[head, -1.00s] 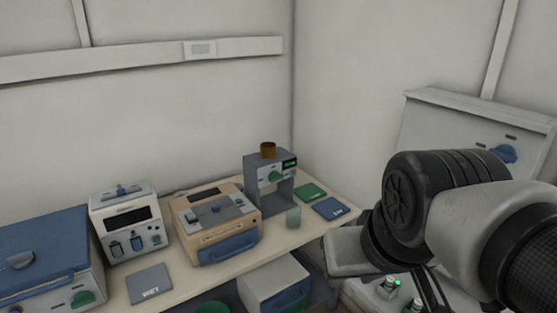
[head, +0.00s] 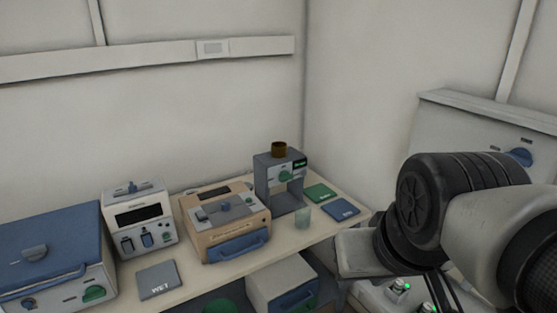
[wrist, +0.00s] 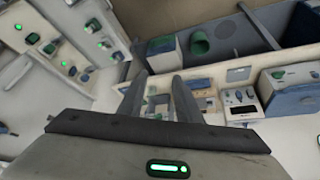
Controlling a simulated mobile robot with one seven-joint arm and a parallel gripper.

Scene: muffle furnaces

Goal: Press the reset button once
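I cannot tell which control is the reset button, as the labels are too small to read. Candidates are green and dark controls on the bench devices and on a panel. The white panel with green-lit controls (head: 400,286) is at the lower right of the head view, partly hidden by my arm. A panel with several green lights and buttons (wrist: 72,62) is at the upper left of the wrist view. My gripper (wrist: 160,98) has its two fingers apart with nothing held, above the scene. In the head view its fingers are mostly hidden or cut off.
The bench (head: 190,283) carries a blue-lidded box (head: 50,245), a white device with a dark display (head: 140,217), a tan device (head: 225,222), a grey stand (head: 280,183) and flat mats (head: 341,208). A white cabinet (head: 470,125) stands against the right wall.

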